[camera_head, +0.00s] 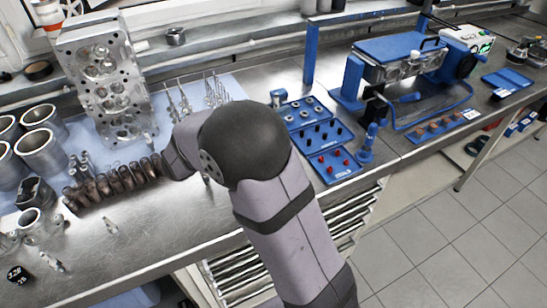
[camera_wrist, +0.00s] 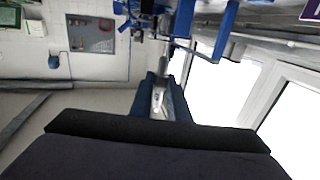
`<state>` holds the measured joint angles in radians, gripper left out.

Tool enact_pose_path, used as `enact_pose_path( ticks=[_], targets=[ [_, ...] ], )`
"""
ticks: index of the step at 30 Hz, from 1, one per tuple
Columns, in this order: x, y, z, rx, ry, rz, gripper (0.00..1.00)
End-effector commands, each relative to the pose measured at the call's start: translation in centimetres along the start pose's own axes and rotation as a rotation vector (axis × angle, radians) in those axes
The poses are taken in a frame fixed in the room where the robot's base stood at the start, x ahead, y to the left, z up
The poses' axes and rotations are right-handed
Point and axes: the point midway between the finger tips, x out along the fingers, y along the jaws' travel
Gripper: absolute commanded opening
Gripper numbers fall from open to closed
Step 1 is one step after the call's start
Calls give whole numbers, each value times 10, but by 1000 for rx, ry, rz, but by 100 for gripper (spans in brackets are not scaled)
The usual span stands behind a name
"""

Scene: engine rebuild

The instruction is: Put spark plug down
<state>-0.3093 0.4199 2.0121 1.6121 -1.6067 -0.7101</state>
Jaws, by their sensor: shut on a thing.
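My gripper (camera_wrist: 161,88) shows in the wrist view with its two blue fingers shut on a spark plug (camera_wrist: 158,101). The plug's pale body lies between the fingers, and a metal end sticks out past them. In the head view my gripper and the held plug are hidden behind my arm, so their height above the bench cannot be told. Loose plug-like parts lie on the bench: one in front of the brown row of parts (camera_head: 112,226) and another near the front left edge (camera_head: 52,262).
A cylinder head (camera_head: 104,75) stands at the back left, beside metal cylinder liners (camera_head: 40,146). Blue trays (camera_head: 333,165) of small parts lie right of my arm. A blue machine (camera_head: 400,50) stands further right. Bare steel bench (camera_head: 165,225) shows at the front, left of my arm.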

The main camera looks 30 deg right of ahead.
Motion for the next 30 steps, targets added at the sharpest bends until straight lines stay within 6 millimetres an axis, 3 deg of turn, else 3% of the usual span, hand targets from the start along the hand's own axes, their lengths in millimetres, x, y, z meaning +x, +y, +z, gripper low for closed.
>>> enact_pose_path(
  ticks=[5,15,24,30],
  targets=[
    [0,-2,7,-4,0,-7,0],
    [-1,-1,53,-5,0,-7,0],
    [-1,-2,63,-2,0,-7,0],
    [-1,-2,85,-5,0,-7,0]
  ],
)
